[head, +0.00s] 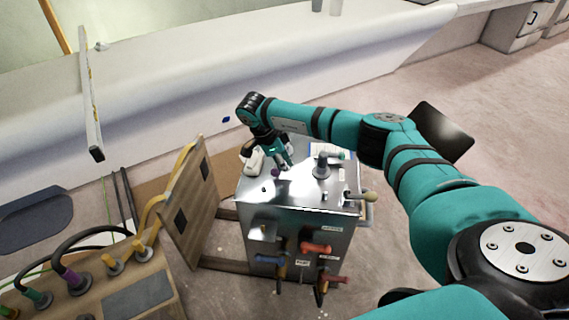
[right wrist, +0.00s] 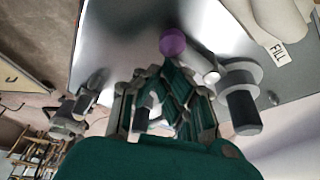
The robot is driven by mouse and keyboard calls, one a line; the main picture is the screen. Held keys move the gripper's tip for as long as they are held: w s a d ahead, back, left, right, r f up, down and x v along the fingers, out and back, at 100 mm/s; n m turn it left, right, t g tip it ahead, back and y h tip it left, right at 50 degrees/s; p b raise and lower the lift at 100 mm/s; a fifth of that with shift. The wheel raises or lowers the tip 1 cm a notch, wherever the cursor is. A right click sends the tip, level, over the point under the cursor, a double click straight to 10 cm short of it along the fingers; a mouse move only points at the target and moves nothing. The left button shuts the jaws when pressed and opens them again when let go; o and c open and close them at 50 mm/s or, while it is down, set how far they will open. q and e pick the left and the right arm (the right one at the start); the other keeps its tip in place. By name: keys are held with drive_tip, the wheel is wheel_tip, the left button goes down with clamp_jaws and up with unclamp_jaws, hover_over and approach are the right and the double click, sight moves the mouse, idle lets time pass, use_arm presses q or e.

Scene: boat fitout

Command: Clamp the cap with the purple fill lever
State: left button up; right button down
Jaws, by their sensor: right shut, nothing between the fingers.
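The purple ball knob of the fill lever (head: 275,172) shows on top of the metal cabinet (head: 300,190). In the right wrist view the purple knob (right wrist: 172,43) is just beyond the fingertips. My right gripper (head: 286,164) is shut and empty, pointing down at the cabinet top beside the knob. In the right wrist view its fingers (right wrist: 165,72) come together close to the knob; I cannot tell whether they touch it. A pale rounded part (head: 254,161) stands left of the gripper. I cannot make out the cap clearly. My left gripper is out of view.
A grey upright fitting (head: 321,166) and a tan-knobbed lever (head: 368,196) are on the cabinet's right side. Red (head: 316,248) and blue (head: 270,259) handles stick out of its front. A wooden panel (head: 188,205) stands close on the left.

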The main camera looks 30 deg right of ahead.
drive_tip(key=v, duration=1.2)
drive_tip(key=shift+w, duration=0.1)
